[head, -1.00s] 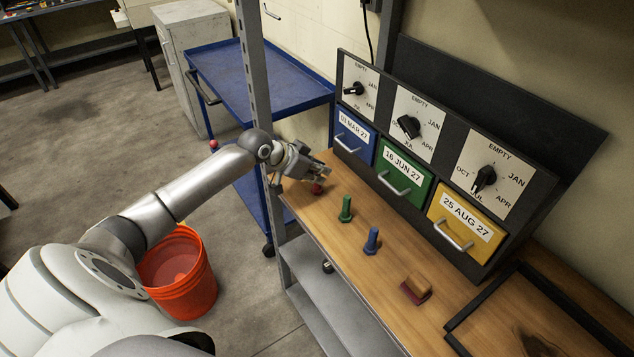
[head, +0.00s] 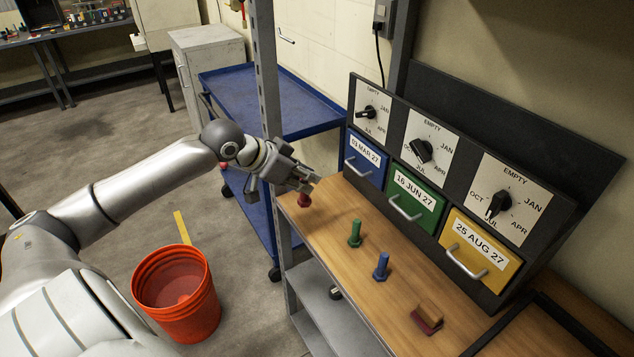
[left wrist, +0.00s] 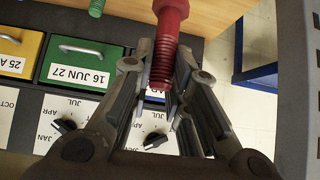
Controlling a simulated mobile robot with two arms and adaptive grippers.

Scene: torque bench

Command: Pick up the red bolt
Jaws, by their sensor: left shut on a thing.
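The red bolt (head: 304,200) is at the left end of the wooden bench top. My left gripper (head: 306,186) is shut on it from above. In the left wrist view the red bolt (left wrist: 168,45) lies between the two fingers (left wrist: 166,85), its threaded end between them and its thicker end pointing away. Whether the bolt is clear of the bench top is hard to tell. A green bolt (head: 355,235) and a blue bolt (head: 381,267) stand upright on the bench. The right gripper is not in view.
A cabinet with blue (head: 364,161), green (head: 414,199) and yellow (head: 480,250) drawers, all shut, stands behind the bolts under dials. A shelf post (head: 265,75) stands near my left arm. An orange bucket (head: 178,292) is on the floor.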

